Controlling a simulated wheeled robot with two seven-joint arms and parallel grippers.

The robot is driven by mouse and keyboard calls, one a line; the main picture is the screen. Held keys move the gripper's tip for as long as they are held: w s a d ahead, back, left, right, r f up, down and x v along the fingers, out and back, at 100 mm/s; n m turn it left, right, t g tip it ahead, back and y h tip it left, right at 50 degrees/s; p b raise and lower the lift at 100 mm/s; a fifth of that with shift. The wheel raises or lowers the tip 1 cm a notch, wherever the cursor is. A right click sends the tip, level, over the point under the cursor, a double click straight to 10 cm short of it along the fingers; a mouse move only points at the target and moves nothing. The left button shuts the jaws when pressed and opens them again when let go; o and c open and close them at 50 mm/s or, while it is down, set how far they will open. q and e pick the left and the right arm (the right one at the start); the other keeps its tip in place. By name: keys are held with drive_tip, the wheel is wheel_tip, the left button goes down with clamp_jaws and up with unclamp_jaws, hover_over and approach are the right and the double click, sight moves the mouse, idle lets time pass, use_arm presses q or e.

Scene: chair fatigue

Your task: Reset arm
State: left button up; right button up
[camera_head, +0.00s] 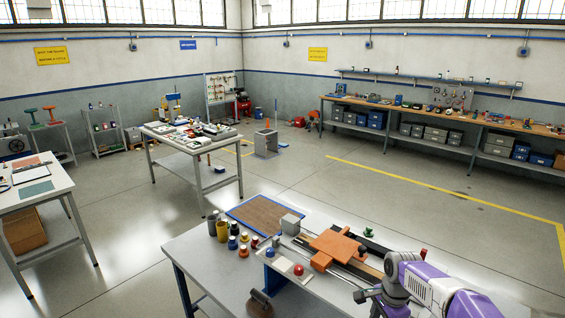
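My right arm, purple and white, comes in from the lower right corner. Its dark gripper (364,297) is over the right front part of the near table (205,262), beside the orange fixture (335,243). The gripper is small and partly covered by its own arm, so I cannot tell whether its fingers are apart or hold anything. My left gripper is not in view. The orange fixture sits on rails across the table, with a grey block (291,223) at its left.
A blue-edged brown board (262,214), several small bottles and cups, a red button (298,269) and a dark cylinder (260,302) are on the near table. A cluttered table (213,159) stands behind; another table (62,184) is at left. Open floor (400,200) lies beyond.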

drive_tip(key=s+a+f+n+y+b, duration=0.1)
drive_tip(key=s+a+f+n+b, duration=0.15)
drive_tip(key=f, duration=0.65)
drive_tip(key=s+a+f+n+y+b, duration=0.1)
drive_tip(key=s+a+f+n+b, duration=0.2)
drive_tip(key=f, duration=0.7)
drive_tip(key=s+a+f+n+y+b, duration=0.1)
drive_tip(key=s+a+f+b, duration=0.1)
drive_tip(key=a+f, duration=0.5)
use_arm(q)
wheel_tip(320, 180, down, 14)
drive_tip(key=b, duration=0.5)
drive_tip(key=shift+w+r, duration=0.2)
use_arm(e)
drive_tip(key=s+a+f+n, duration=0.2)
drive_tip(key=s+f+n, duration=0.1)
drive_tip(key=s+f, duration=0.5)
drive_tip(key=s+a+f+n, duration=0.2)
drive_tip(key=s+f+n, duration=0.1)
drive_tip(key=s+f, duration=0.4)
drive_tip(key=shift+s+f+y, duration=0.3)
drive_tip(key=shift+s+f, duration=0.05)
drive_tip(key=shift+s, duration=0.35)
